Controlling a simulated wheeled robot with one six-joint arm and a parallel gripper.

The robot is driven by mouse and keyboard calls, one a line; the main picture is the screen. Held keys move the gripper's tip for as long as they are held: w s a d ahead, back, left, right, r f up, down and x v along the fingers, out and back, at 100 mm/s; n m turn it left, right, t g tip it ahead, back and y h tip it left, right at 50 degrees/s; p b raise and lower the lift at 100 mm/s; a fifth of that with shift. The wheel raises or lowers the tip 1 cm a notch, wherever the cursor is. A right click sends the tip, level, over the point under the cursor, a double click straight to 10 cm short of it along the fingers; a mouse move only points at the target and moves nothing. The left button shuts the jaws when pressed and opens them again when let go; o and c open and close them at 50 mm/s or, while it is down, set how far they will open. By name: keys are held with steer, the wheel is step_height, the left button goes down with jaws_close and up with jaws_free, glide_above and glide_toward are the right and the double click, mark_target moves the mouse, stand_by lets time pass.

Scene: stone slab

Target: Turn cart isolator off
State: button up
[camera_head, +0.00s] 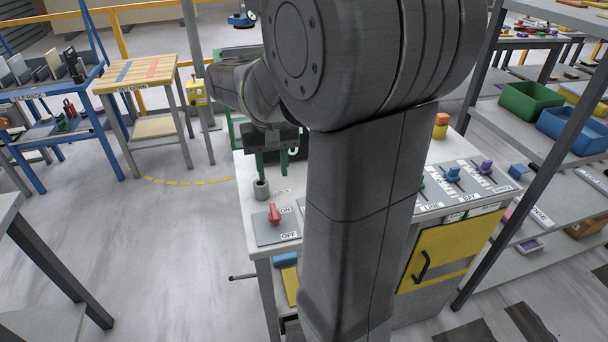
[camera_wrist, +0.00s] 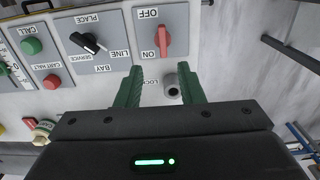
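The cart isolator looks to be the red rotary knob (camera_head: 274,213) on a grey plate (camera_head: 268,233) at the bench's near left corner, marked ON and OFF. The wrist view shows the knob (camera_wrist: 164,40) upright in the picture, lying along the line between OFF at the top and ON at the bottom. Which mark it points to is hard to tell. My gripper (camera_head: 268,174) hangs behind the knob in the head view, fingers down. In the wrist view my gripper's green fingers (camera_wrist: 160,68) are apart and empty, with the knob beyond their tips, not touched.
A grey round lock post (camera_wrist: 171,85) stands between the fingers in the wrist view. A black selector knob (camera_wrist: 88,43), green call button (camera_wrist: 32,46) and red cart halt button (camera_wrist: 52,82) sit left. My arm hides much of the bench; floor lies left of it.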

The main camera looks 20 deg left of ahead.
mark_target(274, 210)
steer(key=f, duration=1.3)
steer(key=shift+w+a+f, duration=0.25)
steer(key=shift+a, duration=0.15)
jaws_close()
